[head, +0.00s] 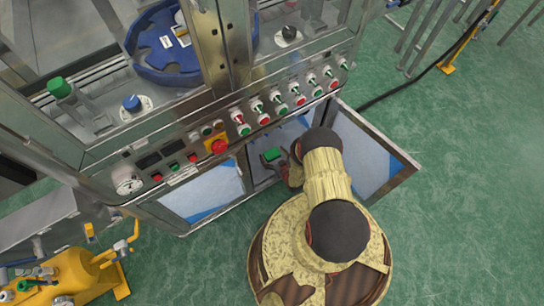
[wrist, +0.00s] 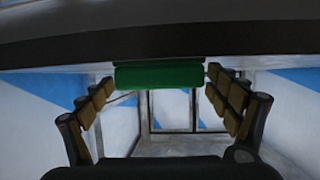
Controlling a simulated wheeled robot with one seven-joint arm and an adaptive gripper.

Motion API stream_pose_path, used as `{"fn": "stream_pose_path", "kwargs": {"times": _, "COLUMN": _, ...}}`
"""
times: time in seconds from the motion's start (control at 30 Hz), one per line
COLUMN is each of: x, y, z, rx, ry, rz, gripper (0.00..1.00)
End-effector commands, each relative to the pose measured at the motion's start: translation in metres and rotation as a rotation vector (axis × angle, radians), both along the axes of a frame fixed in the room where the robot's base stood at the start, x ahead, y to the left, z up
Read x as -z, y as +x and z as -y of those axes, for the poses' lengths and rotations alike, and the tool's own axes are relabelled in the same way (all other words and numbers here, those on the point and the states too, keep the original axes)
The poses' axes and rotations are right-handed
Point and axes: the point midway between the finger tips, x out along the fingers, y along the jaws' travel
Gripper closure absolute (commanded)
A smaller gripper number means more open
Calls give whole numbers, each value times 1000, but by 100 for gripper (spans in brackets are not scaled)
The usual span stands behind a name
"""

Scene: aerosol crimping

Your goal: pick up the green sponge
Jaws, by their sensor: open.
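The green sponge (head: 272,154) shows as a small green block inside the open lower compartment of the machine. In the wrist view the sponge (wrist: 158,75) is a wide green block between the far ends of my fingers. My gripper (head: 280,158) is open and reaches into the compartment at the sponge. In the wrist view the two fingers of my gripper (wrist: 160,88) stand apart to the left and right of the sponge, with narrow gaps. Whether a fingertip touches it I cannot tell. The sponge's underside and support are hidden.
In the wrist view a dark surface (wrist: 160,35) crosses the top. Yellow equipment (head: 75,275) stands at lower left.

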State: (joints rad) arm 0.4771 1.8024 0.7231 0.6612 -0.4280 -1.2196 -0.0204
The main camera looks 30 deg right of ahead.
Motion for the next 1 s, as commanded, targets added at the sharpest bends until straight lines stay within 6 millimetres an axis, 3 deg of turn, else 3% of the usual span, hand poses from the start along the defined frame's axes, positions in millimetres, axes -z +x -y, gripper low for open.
{"fn": "stream_pose_path", "kwargs": {"times": 0.17, "x": -1, "y": 0, "z": 0, "rx": 0, "ry": 0, "rz": -1, "gripper": 11}}
{"fn": "stream_pose_path", "kwargs": {"times": 0.77, "x": -1, "y": 0, "z": 0, "rx": 0, "ry": 0, "rz": -1, "gripper": 45}}
{"fn": "stream_pose_path", "kwargs": {"times": 1.0, "x": -2, "y": 0, "z": 0, "rx": 0, "ry": 0, "rz": 0, "gripper": 46}}
